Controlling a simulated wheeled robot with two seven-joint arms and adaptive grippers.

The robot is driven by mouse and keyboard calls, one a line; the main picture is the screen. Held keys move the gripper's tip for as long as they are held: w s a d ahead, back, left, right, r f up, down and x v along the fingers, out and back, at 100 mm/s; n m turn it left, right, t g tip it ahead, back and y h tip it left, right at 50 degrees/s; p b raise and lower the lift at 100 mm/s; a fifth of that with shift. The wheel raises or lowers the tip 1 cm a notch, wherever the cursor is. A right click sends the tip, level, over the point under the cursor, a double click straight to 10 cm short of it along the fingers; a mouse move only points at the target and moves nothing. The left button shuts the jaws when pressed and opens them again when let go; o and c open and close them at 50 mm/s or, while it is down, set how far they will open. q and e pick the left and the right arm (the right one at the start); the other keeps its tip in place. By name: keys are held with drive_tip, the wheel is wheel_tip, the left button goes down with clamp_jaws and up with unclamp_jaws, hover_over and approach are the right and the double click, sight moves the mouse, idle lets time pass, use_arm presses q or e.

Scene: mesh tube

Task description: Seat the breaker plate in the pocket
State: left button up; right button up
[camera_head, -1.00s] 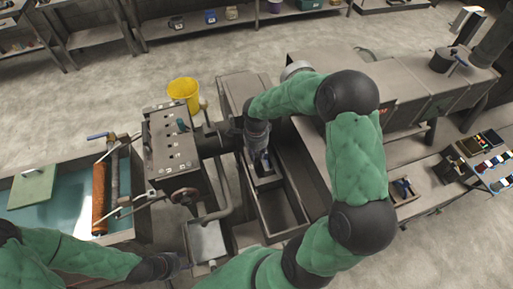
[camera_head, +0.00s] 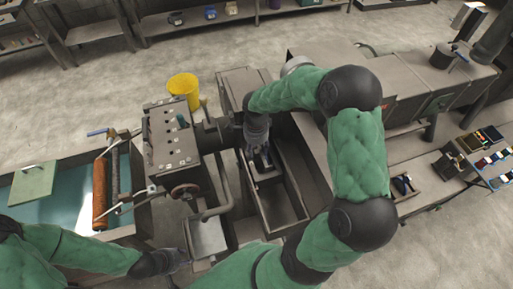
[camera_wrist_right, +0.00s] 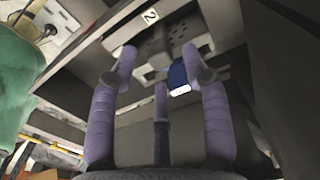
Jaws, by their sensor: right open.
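A small blue piece with a white end (camera_wrist_right: 180,78) lies beyond the fingertips, near a grey slotted metal part (camera_wrist_right: 160,45) and a white label reading 2 (camera_wrist_right: 150,16). I cannot tell which part is the breaker plate or the pocket. My left gripper (camera_head: 172,262) is low at the left, its fingers too small to judge.
An open rectangular metal bin (camera_head: 283,205) lies just in front of my right gripper. A machine block with a handwheel (camera_head: 185,190) stands to its left. A water tank (camera_head: 70,200) is at far left, a yellow bucket (camera_head: 183,86) behind. A grey tray (camera_head: 207,238) is near my left gripper.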

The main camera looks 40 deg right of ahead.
wheel_tip(320, 180, up, 12)
drive_tip(key=shift+f+b, duration=0.25)
drive_tip(key=shift+b, duration=0.2)
drive_tip(key=shift+a+f, duration=0.1)
drive_tip(key=shift+f, duration=0.05)
